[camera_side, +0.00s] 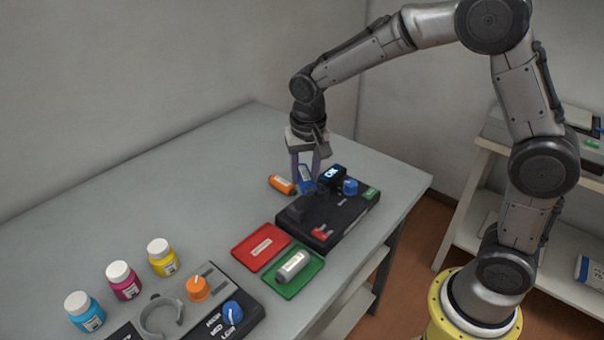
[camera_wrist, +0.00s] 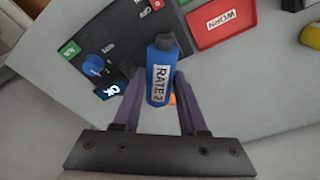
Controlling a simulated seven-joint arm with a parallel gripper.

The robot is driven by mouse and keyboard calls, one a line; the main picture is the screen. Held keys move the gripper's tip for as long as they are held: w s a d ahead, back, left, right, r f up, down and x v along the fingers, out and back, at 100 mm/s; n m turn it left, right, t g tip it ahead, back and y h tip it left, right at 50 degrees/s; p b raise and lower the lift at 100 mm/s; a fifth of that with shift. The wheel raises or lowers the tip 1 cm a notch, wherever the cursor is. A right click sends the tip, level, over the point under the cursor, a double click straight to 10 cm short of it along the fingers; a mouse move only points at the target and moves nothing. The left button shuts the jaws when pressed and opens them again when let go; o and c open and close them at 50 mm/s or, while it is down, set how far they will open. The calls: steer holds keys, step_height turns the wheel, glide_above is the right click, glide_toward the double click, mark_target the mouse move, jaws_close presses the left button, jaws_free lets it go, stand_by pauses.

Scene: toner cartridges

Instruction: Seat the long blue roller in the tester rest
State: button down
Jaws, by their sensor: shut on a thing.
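The blue roller (camera_side: 306,174) is between the fingers of my gripper (camera_side: 305,182), at the far left side of the black tester (camera_side: 345,208). In the wrist view the blue roller (camera_wrist: 160,78) has a dark end and a white label reading "RATE 2". The fingers of my gripper (camera_wrist: 160,100) are shut on it from both sides. The tester (camera_wrist: 115,30) has a lit "OK" display, a blue knob and a red switch. Dark blocks stand on the tester near the roller. I cannot tell whether the roller touches the rest.
An orange roller (camera_side: 281,184) lies on the table just left of my gripper. A red tray (camera_side: 250,256) labelled "WORN" and a green tray (camera_side: 308,284) holding a grey roller (camera_side: 293,266) are in front. Several bottles and a dial panel (camera_side: 205,290) stand front left. The left tabletop is clear.

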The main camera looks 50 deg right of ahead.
steer(key=m, duration=0.2)
steer(key=d+m, duration=0.1)
steer(key=m, duration=0.4)
steer(key=shift+w+d+f+g+h, duration=0.2)
steer(key=shift+w+g+h, duration=0.05)
steer(key=shift+g+h, duration=0.15)
steer(key=m, duration=0.2)
steer(key=shift+w+d+f+m, duration=0.15)
steer(key=shift+d+f+m, duration=0.05)
steer(key=shift+d+m, duration=0.2)
steer(key=shift+w+d+f+m+g, duration=0.25)
steer(key=shift+d+f+m+g, duration=0.1)
steer(key=shift+m, duration=0.35)
steer(key=shift+f, duration=2.8)
steer(key=shift+f, duration=0.95)
steer(key=shift+c, duration=1.9)
jaws_free()
steer(key=shift+r, duration=2.4)
